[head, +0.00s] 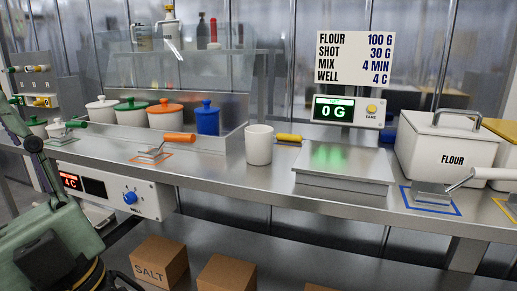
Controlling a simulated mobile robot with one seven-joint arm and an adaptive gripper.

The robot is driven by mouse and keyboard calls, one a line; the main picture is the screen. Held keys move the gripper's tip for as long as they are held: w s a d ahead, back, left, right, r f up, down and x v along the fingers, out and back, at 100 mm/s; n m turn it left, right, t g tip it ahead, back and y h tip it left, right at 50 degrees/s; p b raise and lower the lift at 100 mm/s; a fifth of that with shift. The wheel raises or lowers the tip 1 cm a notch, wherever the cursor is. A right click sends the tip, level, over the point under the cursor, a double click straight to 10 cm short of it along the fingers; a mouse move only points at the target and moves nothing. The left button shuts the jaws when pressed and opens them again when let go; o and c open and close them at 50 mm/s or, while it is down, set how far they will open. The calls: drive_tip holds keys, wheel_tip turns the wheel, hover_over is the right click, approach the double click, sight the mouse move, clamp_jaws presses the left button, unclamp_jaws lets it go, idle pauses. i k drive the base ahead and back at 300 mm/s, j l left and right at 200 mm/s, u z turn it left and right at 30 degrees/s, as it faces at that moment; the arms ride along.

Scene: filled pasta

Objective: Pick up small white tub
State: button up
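The small white tub (259,145) stands upright on the steel counter, left of the scale, and looks like a plain open-topped cup. A tool with a yellow handle (289,138) lies just behind its right side; whether they touch is unclear. My green arm fills the lower left corner. Dark parts at the bottom edge look like my gripper (122,283), cut off by the frame, far below and left of the tub. Its fingers cannot be made out.
The scale (342,178), reading 0 G, is right of the tub. A scraper with an orange handle (165,146) lies left. Lidded pots stand in a tray (235,133) behind. A FLOUR bin (447,150) stands at right. Counter in front of the tub is clear.

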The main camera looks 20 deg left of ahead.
sight(258, 138)
drive_tip(key=j+z, duration=0.7)
drive_tip(key=j, duration=0.2)
drive_tip(key=j+z, duration=0.35)
drive_tip(key=j, duration=0.1)
